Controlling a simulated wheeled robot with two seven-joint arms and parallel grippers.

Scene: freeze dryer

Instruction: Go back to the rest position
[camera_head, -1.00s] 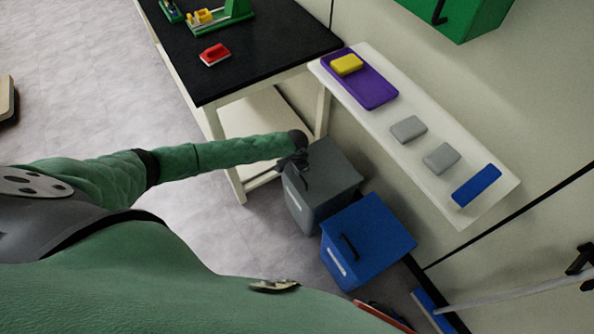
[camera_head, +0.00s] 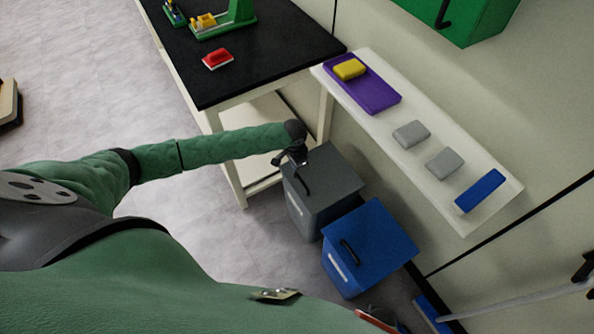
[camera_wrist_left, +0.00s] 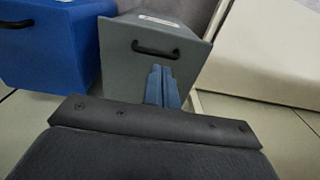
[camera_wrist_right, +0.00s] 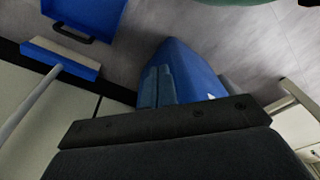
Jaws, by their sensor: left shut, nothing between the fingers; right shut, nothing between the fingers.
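My left gripper (camera_head: 293,160) hangs at the end of the green-sleeved arm, in front of and over the near edge of the grey bin's lid in the head view. In the left wrist view its two fingers (camera_wrist_left: 162,88) are together and empty, with the grey bin (camera_wrist_left: 180,35) and its black handle behind them. I cannot tell whether they touch the bin. My right gripper is not clear in the head view. In the right wrist view its fingers (camera_wrist_right: 157,88) are together and empty, in front of a blue object (camera_wrist_right: 190,70) that I cannot identify.
A blue bin (camera_head: 385,235) stands beside the grey bin. A white shelf (camera_head: 400,150) holds a purple tray (camera_head: 380,97), grey blocks and a blue block. A black-topped table (camera_head: 280,45) stands behind. A blue-headed broom (camera_wrist_right: 75,60) is near my right gripper. Floor at left is open.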

